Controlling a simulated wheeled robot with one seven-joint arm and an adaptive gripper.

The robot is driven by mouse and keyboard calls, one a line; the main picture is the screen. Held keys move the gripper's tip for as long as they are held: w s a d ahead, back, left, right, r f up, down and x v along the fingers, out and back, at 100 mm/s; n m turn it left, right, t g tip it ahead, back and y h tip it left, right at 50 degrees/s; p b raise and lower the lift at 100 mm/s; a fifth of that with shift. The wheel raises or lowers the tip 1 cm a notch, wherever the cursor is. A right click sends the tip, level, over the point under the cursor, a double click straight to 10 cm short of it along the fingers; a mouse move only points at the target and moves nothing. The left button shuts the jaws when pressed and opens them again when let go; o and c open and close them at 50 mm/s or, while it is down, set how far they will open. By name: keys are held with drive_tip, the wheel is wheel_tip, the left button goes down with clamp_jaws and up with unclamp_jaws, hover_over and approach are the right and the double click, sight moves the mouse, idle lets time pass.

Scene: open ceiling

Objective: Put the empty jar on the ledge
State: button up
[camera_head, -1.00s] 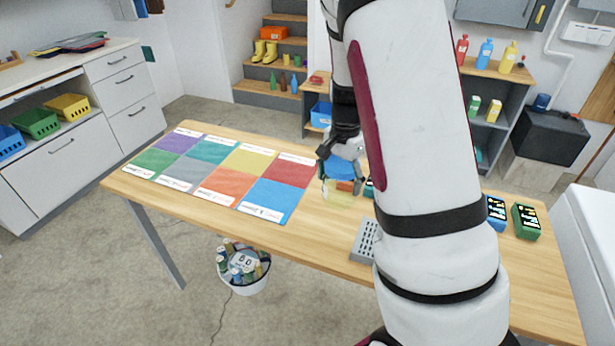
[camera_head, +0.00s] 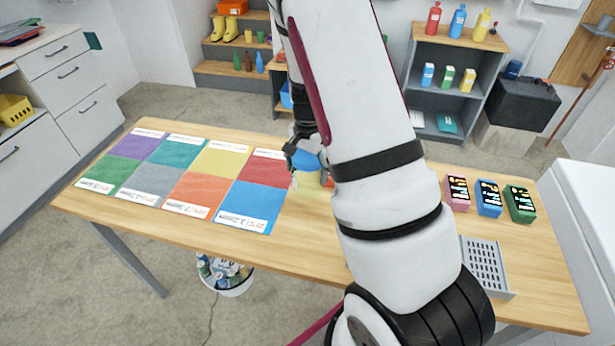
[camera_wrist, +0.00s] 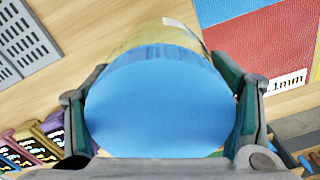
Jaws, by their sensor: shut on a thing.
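The jar (camera_head: 306,162) has a blue lid and a clear, yellowish body. My gripper (camera_head: 304,168) is shut on it, over the table near the red and blue mats. In the wrist view, the blue lid (camera_wrist: 158,105) faces the camera between my two fingers (camera_wrist: 165,112), with a pale label edge on the body. My arm hides part of the jar in the head view. I cannot tell whether the jar touches the table. No surface is clearly marked as the ledge.
The wooden table (camera_head: 270,255) holds several coloured mats (camera_head: 205,195), a grey perforated tray (camera_head: 485,265) and three small boxes (camera_head: 488,198). A grey shelf unit (camera_head: 447,52) with bottles stands behind. Wooden-topped steps (camera_head: 235,68) hold yellow boots. A bucket (camera_head: 232,278) sits below the table.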

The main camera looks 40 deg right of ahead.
drive_tip(key=shift+f, duration=1.55)
drive_tip(key=shift+f, duration=0.15)
drive_tip(key=o, duration=1.3)
drive_tip(key=shift+o, duration=0.5)
